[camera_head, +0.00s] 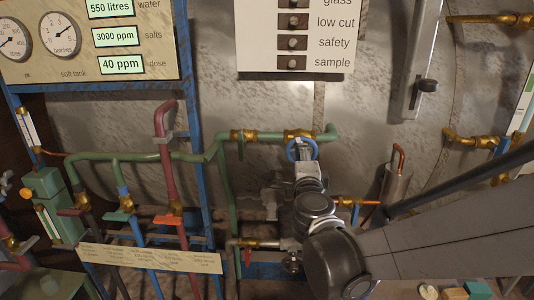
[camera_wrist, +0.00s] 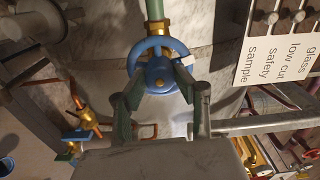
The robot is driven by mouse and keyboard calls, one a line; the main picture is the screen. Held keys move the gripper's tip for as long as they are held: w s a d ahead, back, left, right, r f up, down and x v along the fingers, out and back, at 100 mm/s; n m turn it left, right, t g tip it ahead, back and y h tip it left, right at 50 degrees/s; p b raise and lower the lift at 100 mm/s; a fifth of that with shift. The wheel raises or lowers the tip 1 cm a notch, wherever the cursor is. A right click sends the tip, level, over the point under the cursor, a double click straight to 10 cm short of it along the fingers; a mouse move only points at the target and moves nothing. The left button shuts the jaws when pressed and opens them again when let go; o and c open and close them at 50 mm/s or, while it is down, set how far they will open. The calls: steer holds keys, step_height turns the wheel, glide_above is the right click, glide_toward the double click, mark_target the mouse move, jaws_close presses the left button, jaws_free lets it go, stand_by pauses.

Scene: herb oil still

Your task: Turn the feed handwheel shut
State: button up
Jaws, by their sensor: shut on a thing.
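The feed handwheel is a blue wheel (camera_head: 301,149) on a brass valve (camera_head: 299,135) in the green pipe, at the middle of the head view. In the wrist view the blue wheel (camera_wrist: 160,68) fills the upper middle, with the brass fitting and green pipe above it. My gripper (camera_wrist: 157,88) comes at the wheel from below in that view, its two dark green fingers on either side of the wheel's lower part. It is shut on the wheel. In the head view my gripper (camera_head: 304,165) is just below the wheel. The fingers hide part of the rim.
A sign (camera_head: 297,38) listing glass, low cut, safety and sample hangs above the wheel. A gauge panel (camera_head: 88,40) is at the upper left. Green pipe (camera_head: 160,156) runs left of the valve. A grey cylinder (camera_head: 397,182) stands to the right.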

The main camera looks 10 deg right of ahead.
steer(key=shift+m, duration=1.8)
steer(key=o, duration=1.1)
steer(key=v, duration=1.2)
